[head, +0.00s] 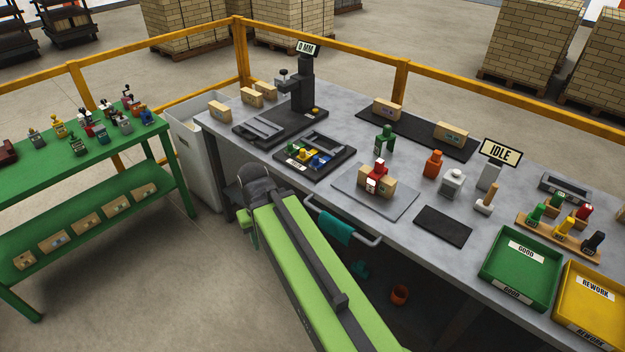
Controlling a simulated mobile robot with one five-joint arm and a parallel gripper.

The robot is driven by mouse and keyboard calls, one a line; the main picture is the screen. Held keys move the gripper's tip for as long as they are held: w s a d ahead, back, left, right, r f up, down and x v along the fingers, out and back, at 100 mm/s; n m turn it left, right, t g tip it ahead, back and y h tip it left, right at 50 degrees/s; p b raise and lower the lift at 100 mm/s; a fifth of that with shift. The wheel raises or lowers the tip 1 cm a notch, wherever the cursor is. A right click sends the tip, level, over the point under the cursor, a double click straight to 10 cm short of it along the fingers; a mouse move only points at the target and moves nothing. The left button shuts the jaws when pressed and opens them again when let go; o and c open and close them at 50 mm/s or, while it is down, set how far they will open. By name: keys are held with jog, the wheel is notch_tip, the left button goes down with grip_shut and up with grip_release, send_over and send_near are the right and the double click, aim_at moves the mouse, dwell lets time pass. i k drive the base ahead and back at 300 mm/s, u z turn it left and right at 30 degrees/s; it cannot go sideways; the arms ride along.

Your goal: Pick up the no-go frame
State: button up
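A red piece with a white front (377,173) stands over a tan brick (389,189) on a grey plate (346,190) in the middle of the bench; it may be the no-go frame, but I cannot read a label. A green arch-shaped piece (386,137) stands upright behind it on the bench. My green arm reaches up from the bottom of the head view to the bench's front edge, left of the grey plate. A dark rounded part of mine (254,180) shows at its far end. I cannot make out the fingertips or anything held.
A dark press (303,84) with a "0 MM" sign stands at the back left. A black tray (335,165) holds coloured pieces. An orange piece (433,163), an "IDLE" sign (501,152), green GOOD tray (492,267) and yellow REWORK tray (567,306) are to the right.

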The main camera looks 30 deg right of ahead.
aim_at(379, 170)
jog(key=i, duration=1)
jog(key=u, duration=0.1)
